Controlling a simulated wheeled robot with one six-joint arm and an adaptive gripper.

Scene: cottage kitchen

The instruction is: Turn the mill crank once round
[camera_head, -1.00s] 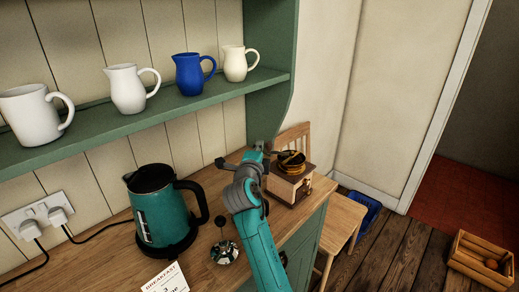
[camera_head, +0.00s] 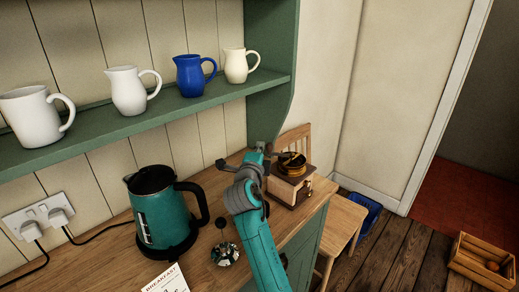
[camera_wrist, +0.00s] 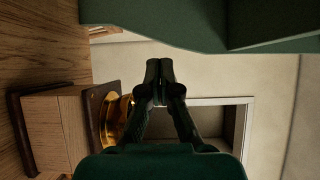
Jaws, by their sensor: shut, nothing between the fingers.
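The mill (camera_head: 285,189) is a wooden box with a dark top and a brass bowl (camera_head: 292,168), at the far right end of the worktop. The crank cannot be told apart from the gripper there, so contact is unclear.
A green shelf (camera_head: 160,108) with several jugs hangs above the worktop; its green side also fills the top of the wrist view. A teal kettle (camera_head: 163,215) and a small patterned object with a knob (camera_head: 224,253) stand left of my arm. A wooden chair (camera_head: 343,222) is beyond the worktop.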

